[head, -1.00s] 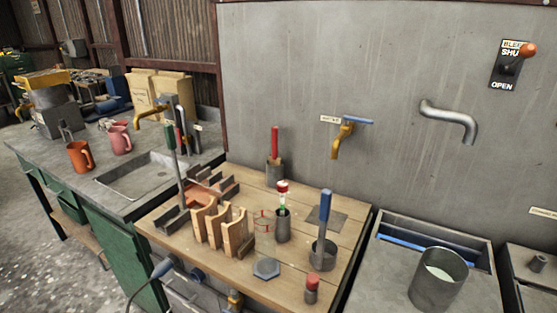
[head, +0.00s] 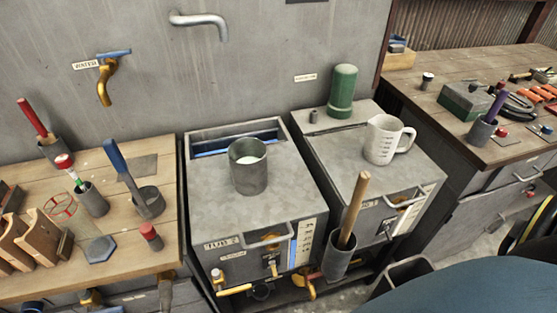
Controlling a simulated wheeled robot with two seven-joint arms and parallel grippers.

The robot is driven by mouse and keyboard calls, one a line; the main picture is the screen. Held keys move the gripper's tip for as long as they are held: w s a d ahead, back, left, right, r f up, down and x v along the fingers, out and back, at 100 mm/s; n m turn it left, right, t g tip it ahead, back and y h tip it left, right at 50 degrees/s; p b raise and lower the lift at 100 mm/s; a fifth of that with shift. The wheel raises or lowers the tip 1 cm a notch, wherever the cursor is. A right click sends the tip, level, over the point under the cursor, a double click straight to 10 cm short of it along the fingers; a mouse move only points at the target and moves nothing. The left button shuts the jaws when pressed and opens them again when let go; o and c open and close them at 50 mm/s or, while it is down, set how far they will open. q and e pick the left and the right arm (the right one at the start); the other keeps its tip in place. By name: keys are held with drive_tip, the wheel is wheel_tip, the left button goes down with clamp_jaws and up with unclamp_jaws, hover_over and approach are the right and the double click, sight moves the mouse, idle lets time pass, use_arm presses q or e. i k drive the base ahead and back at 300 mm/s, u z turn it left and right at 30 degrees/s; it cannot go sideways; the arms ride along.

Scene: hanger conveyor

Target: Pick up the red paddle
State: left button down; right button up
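A paddle with a red handle (head: 32,117) stands at the left edge of the head view. It leans to the left in a dark grey cup (head: 55,151) at the back of the wooden bench top. Its lower end is hidden inside the cup. Neither of my grippers shows in the head view.
A blue-handled paddle (head: 122,165) leans in another holder on the wooden bench (head: 120,270). A red-capped stick (head: 66,167) stands in a cup between them. A metal pot (head: 248,172), a white jug (head: 385,140) and a green cylinder (head: 342,90) stand to the right.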

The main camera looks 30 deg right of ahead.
sight(46, 138)
drive_tip(key=u, duration=0.95)
drive_tip(key=k, duration=1.15)
drive_tip(key=u, duration=1.35)
drive_tip(key=i, duration=1.8)
drive_tip(key=z, duration=0.75)
drive_tip(key=i, duration=1.05)
drive_tip(key=z, duration=1.35)
drive_tip(key=i, duration=0.2)
drive_tip(key=z, duration=0.2)
